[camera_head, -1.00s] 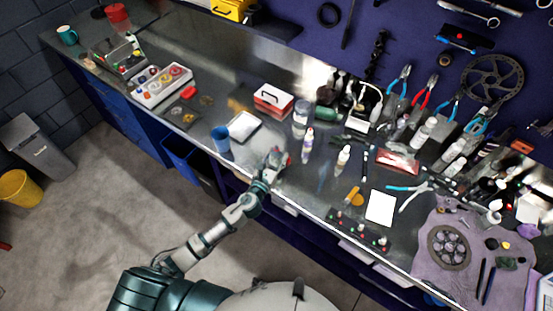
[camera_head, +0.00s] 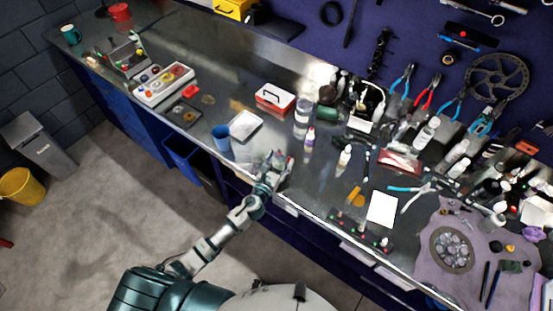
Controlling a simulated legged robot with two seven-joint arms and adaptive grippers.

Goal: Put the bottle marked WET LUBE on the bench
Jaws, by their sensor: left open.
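My left gripper (camera_head: 281,160) is open above the bench's front edge, near the middle of the view. A small item with red and pale parts shows at its fingers; I cannot tell what it is or whether it touches them. A white bottle with a purple label (camera_head: 309,140) stands upright on the bench (camera_head: 320,185), just right of the gripper. A white bottle with a yellowish top (camera_head: 344,157) stands further right. Several white bottles (camera_head: 426,134) stand at the back right. No label is readable, so I cannot tell which says WET LUBE. My right gripper is out of view.
A blue cup (camera_head: 222,139) and a white tray (camera_head: 245,125) are left of the gripper. A red and white box (camera_head: 274,99) and a clear jar (camera_head: 303,111) stand behind.

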